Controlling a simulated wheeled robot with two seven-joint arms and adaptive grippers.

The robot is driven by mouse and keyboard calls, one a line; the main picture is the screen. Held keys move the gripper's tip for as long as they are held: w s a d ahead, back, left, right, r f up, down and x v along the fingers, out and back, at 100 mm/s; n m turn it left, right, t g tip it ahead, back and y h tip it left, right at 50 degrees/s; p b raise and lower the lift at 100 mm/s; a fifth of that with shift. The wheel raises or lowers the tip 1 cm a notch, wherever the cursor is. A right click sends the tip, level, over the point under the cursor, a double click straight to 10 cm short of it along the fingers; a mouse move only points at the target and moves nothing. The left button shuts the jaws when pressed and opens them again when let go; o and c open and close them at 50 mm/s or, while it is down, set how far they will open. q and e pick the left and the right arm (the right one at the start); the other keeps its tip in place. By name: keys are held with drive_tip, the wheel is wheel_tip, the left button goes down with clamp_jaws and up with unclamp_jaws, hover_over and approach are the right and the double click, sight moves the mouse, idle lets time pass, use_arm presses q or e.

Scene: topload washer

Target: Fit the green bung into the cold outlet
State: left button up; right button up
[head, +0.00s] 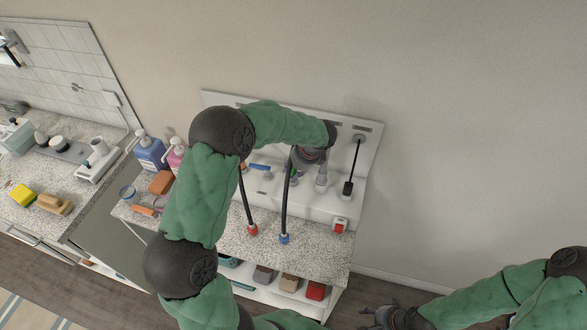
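A small patch of green (294,172), which may be the green bung, shows beside my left gripper (304,168) at the white back panel (368,150). The gripper and arm hide most of it, so I cannot tell whether the fingers hold it or whether it touches an outlet. A grey tap-like fitting (321,180) stands just right of the gripper. A blue lever (260,167) shows to its left. I cannot make out the cold outlet itself. My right gripper (376,317) is low at the bottom edge, far from the panel, with its fingers unclear.
Two dark hoses hang over the speckled counter (300,242), one with a red end (252,229), one with a blue end (284,238). A black plug (347,188) hangs at right above a red switch (340,225). Blue (149,152) and pink bottles stand left.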

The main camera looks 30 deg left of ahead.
use_arm(q)
drive_tip(key=shift+f+b, duration=0.75)
drive_tip(key=shift+f, duration=0.55)
drive_tip(key=o, duration=1)
drive_tip(key=shift+r, duration=0.1)
drive_tip(key=v, duration=1.2)
